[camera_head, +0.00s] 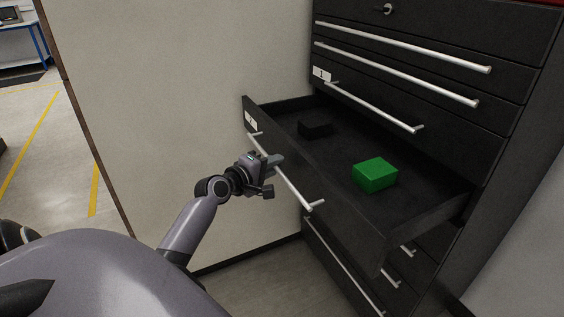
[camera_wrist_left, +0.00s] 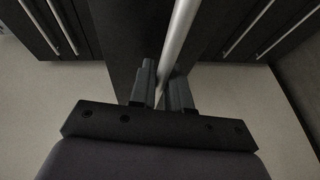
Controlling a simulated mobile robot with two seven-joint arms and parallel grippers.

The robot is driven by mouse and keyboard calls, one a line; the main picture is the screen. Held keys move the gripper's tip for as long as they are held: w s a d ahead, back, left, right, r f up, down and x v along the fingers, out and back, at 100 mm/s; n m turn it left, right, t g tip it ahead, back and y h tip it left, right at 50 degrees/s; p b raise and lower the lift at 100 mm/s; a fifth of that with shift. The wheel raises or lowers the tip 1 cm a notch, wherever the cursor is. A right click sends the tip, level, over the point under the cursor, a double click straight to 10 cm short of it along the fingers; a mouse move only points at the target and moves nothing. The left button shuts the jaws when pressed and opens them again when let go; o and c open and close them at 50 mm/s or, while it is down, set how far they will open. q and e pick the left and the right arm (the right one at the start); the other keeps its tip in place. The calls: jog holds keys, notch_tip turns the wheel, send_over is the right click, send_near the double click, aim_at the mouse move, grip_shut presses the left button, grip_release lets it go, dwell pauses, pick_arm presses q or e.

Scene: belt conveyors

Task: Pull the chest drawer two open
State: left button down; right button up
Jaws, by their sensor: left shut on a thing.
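The black tool chest (camera_head: 490,75) stands at the right in the head view. Its drawer two (camera_head: 345,205), with a white label (camera_head: 251,120), stands pulled well out from the chest. Its silver bar handle (camera_head: 290,180) runs along the drawer front. My left gripper (camera_head: 272,163) is shut on this handle, near its left part. In the left wrist view the handle (camera_wrist_left: 180,40) passes between the fingers of my left gripper (camera_wrist_left: 162,90). Inside the open drawer lie a green block (camera_head: 375,175) and a black block (camera_head: 315,128). My right gripper is not in view.
Other drawers with silver handles, above and below, are closed; one above carries a label (camera_head: 321,73). A light wall (camera_head: 190,90) stands directly left of the chest. Grey floor (camera_head: 265,275) shows below the open drawer. A blue-legged table (camera_head: 22,40) is far off at top left.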

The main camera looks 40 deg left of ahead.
pick_arm(q)
jog(key=shift+s+a, duration=0.25)
jog(key=shift+s, duration=0.35)
jog(key=shift+s+a, duration=0.2)
jog(key=shift+s, duration=0.35)
jog(key=c, duration=1.2)
grip_release()
jog(key=shift+o, duration=0.2)
jog(key=s+r, duration=0.1)
jog(key=s, duration=0.6)
jog(key=shift+r, duration=0.15)
